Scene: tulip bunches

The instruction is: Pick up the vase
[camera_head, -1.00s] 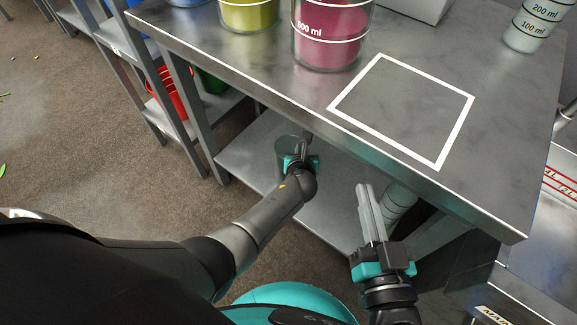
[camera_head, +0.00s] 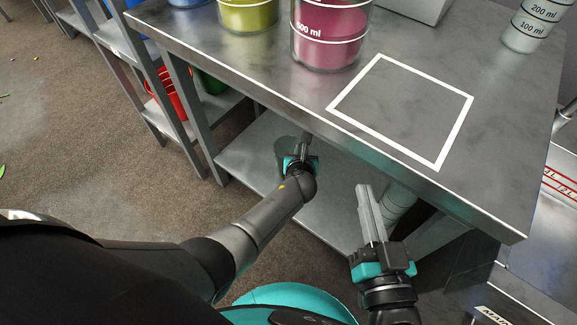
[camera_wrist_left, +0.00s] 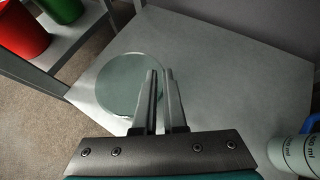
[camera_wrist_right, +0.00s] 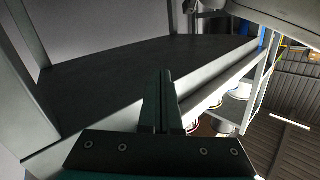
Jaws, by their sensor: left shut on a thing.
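The vase (camera_head: 284,146) is a greenish, see-through glass vessel on the lower shelf under the steel table. In the left wrist view its round mouth (camera_wrist_left: 122,82) is left of the fingers. My left gripper (camera_head: 306,138) is at the right side of the vase, under the table's front edge. Its fingers (camera_wrist_left: 160,78) are nearly together and shut on the vase's wall at the rim. Part of the vase is hidden behind the gripper. My right gripper (camera_head: 364,192) is shut and empty in front of the table, and its fingers (camera_wrist_right: 162,78) touch each other.
The table top (camera_head: 300,105) overhangs the vase; a white square outline (camera_head: 333,107) is marked on it. A pink beaker (camera_head: 330,35) and a yellow one (camera_head: 248,14) stand there. A measuring cylinder (camera_wrist_left: 298,155) stands on the lower shelf. Red (camera_wrist_left: 22,28) and green buckets (camera_wrist_left: 62,8) are at left.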

